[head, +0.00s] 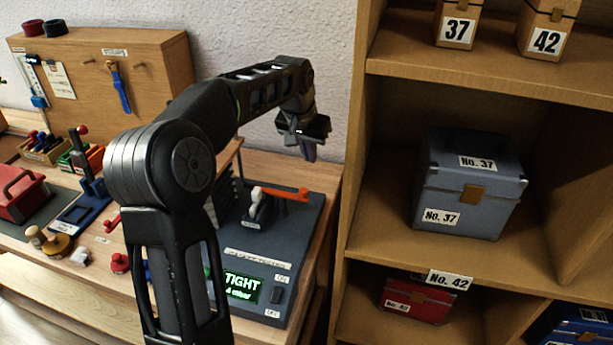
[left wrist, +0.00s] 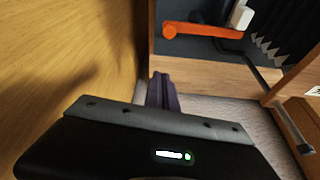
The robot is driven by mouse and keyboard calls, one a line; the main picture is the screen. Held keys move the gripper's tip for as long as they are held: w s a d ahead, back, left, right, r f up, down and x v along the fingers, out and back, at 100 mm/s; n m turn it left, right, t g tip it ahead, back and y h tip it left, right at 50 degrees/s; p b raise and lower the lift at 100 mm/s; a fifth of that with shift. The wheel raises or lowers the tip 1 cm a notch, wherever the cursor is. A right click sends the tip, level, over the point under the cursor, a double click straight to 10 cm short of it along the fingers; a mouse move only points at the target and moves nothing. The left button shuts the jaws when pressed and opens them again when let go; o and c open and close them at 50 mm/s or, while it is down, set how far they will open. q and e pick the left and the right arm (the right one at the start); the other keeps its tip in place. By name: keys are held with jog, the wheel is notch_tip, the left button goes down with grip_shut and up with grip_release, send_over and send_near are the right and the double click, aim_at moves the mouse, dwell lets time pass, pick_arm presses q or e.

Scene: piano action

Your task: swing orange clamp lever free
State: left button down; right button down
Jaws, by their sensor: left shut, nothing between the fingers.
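The orange clamp lever (head: 287,193) lies roughly level on top of the dark grey device (head: 243,262) on the bench. Its white end piece (head: 256,194) is at the left. A green display on the device reads "TIGHT". In the left wrist view the orange lever (left wrist: 203,31) is near the top, with its white part (left wrist: 240,16) to the right. My left gripper (head: 309,152) hangs above and just beyond the lever, apart from it. In the left wrist view the gripper's fingers (left wrist: 162,92) are together and empty. My right gripper is out of view.
A wooden shelf (head: 354,180) stands close on the right, holding a grey-blue case (head: 470,190) and a red case (head: 415,300). Red and blue tools and small pieces crowd the bench's left side.

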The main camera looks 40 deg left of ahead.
pick_arm(q)
notch_tip(320, 180, down, 6)
jog(key=s+p, duration=0.2)
jog(key=shift+d+f, duration=0.15)
jog(key=shift+f, duration=0.05)
